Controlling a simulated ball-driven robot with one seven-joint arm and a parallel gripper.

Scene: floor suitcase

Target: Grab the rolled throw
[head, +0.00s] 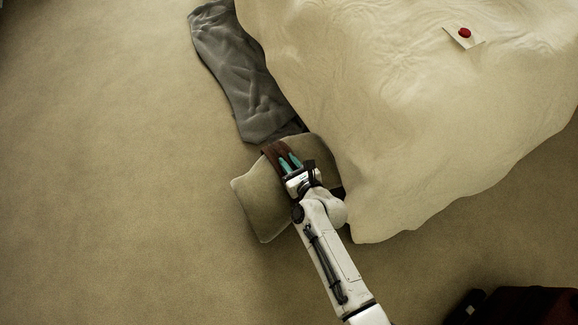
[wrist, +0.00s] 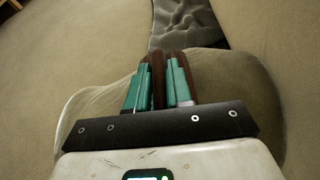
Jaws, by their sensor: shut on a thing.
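My gripper (head: 287,161) has its teal fingers shut on a dark brown, narrow bundle (head: 271,149), which appears to be the rolled throw. The bundle sticks out past the fingertips. In the wrist view the brown bundle (wrist: 157,82) shows as rounded lengths between and beside the teal fingers (wrist: 159,82). A beige, cushion-like thing (head: 256,187) lies right below my gripper, and I cannot tell whether the bundle touches it. My gripper and arm hide part of both.
A crumpled grey cloth (head: 232,75) lies beyond the cushion, along the large pale draped bed (head: 400,100). A white card with a red item (head: 464,34) lies on the bed. A dark red thing (head: 530,308) is at lower right. Carpet (head: 110,170) at left is clear.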

